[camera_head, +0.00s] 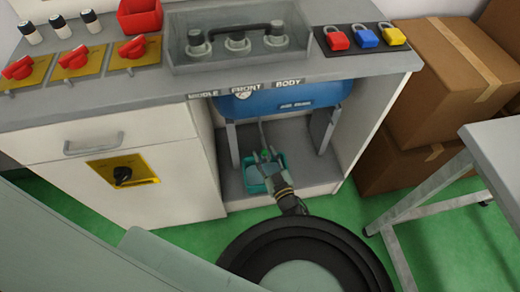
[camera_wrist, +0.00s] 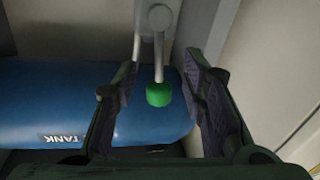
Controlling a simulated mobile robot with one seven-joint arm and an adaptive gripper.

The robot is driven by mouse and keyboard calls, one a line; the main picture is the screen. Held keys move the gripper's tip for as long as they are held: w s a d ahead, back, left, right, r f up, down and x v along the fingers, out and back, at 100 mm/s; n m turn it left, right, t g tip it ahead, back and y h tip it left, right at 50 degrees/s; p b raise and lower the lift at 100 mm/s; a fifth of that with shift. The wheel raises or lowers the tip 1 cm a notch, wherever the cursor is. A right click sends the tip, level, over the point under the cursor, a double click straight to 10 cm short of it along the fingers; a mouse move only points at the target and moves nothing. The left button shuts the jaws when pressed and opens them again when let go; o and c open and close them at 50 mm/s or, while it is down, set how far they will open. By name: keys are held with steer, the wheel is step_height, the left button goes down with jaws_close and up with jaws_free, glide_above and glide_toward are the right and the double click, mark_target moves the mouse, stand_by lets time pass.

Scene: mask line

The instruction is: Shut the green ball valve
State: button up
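The ball valve's green tip (camera_wrist: 159,94) shows in the wrist view at the end of a thin grey lever (camera_wrist: 160,45), hanging in front of the blue tank (camera_wrist: 60,90). My gripper (camera_wrist: 160,80) is open, with one finger left and one right of the green tip. Gaps show on both sides, so I see no contact. In the head view my gripper (camera_head: 264,154) reaches into the cabinet's open bay below the blue tank (camera_head: 285,100). A small bit of green (camera_head: 265,153) shows between the fingers there. The valve body is hard to make out.
A teal bin (camera_head: 252,184) stands on the bay floor behind my gripper. Grey tank legs (camera_head: 233,145) and the bay's side walls bound the space. The counter (camera_head: 120,95) overhangs it. Cardboard boxes (camera_head: 435,80) and a grey table (camera_head: 500,150) stand at right.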

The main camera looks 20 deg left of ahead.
steer(key=shift+w+a, duration=0.25)
steer(key=shift+w, duration=0.05)
steer(key=shift+c, duration=0.5)
jaws_close()
stand_by(0.5)
